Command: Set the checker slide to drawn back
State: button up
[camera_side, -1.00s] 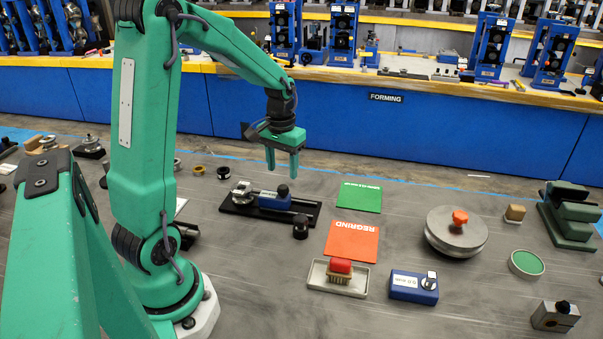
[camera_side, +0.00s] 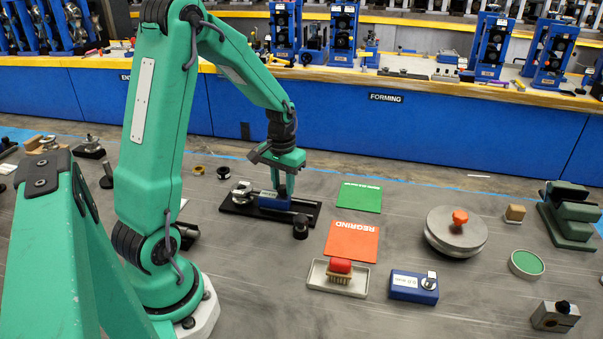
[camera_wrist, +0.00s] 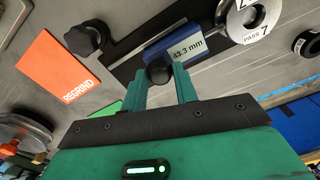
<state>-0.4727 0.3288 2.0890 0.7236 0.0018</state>
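The checker (camera_side: 232,209) lies on the floor mat as a long black base with a round metal dial at its left end. Its blue slide block (camera_side: 270,200) sits on the base, next to the dial; the block's mm label (camera_wrist: 178,50) shows in the wrist view. A black knob (camera_wrist: 160,72) stands on the slide. My gripper (camera_side: 284,190) is down at the slide, fingers pointing down. In the wrist view my gripper (camera_wrist: 162,80) has one finger on each side of the knob, apart; contact is not clear.
The orange REGRIND card (camera_side: 351,241) and a green card (camera_side: 359,197) lie to the right. A brush tray (camera_side: 318,278) and a blue box (camera_side: 414,287) stand nearer the camera.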

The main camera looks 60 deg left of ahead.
grip_shut()
jog(key=shift+w+d, duration=1.25)
jog(key=shift+w, duration=0.05)
jog(key=o, duration=0.6)
grip_release()
jog(key=shift+o, duration=0.2)
jog(key=shift+r, duration=0.1)
notch_tip(320, 180, up, 8)
